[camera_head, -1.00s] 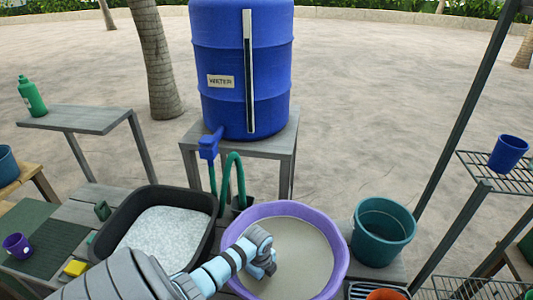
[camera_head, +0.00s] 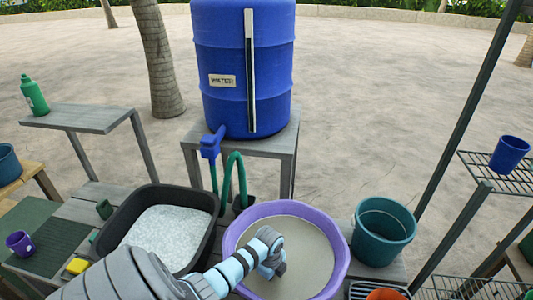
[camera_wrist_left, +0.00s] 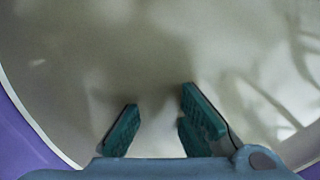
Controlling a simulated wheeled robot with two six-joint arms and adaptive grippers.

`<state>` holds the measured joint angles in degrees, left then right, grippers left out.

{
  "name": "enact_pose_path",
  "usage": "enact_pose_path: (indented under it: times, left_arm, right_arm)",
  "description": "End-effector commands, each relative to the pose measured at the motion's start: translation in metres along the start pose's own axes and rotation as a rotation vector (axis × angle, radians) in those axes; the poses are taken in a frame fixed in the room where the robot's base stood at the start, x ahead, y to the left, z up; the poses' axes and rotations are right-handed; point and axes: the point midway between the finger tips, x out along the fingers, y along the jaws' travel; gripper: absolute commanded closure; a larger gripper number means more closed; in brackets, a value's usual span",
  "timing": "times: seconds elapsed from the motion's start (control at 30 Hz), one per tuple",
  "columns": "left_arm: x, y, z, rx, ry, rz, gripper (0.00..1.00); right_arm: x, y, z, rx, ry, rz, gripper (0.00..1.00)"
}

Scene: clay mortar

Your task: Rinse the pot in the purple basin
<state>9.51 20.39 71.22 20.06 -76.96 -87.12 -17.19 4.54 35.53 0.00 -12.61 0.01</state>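The purple basin (camera_head: 232,228) stands at the front centre, full of murky grey-beige water (camera_head: 307,245). My left arm reaches over its left rim, and my left gripper (camera_head: 272,270) points down over the water. In the left wrist view its two green fingers (camera_wrist_left: 160,128) are apart, with only murky water visible between them. I cannot tell whether the fingertips touch the water. No pot shows in the gripper or in the basin. Candidate pots elsewhere are a small purple one (camera_head: 20,243) on the left and a blue one (camera_head: 509,154) on the rack. My right gripper is out of view.
A black tub (camera_head: 113,238) of pale grains stands left of the basin, and a teal bucket (camera_head: 382,232) stands right of it. Behind are a green hose (camera_head: 239,173) and a blue water barrel (camera_head: 228,105). An orange vessel (camera_head: 386,294) sits at the front right.

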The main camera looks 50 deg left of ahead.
Motion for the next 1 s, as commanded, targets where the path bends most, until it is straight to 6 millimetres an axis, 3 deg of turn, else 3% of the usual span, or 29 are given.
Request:
enact_pose_path:
  times: [0.33,0.77,1.0]
  left_arm:
    - [-0.003,0.013,0.022,0.000,-0.002,0.001,1.00]
    - [-0.001,0.006,0.011,0.000,-0.001,0.000,1.00]
    - [-0.027,0.004,0.011,0.001,-0.002,-0.002,1.00]
  right_arm:
    - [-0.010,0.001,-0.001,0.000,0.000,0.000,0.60]
    - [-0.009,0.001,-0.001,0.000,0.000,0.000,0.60]
    - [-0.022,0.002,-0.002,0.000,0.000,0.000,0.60]
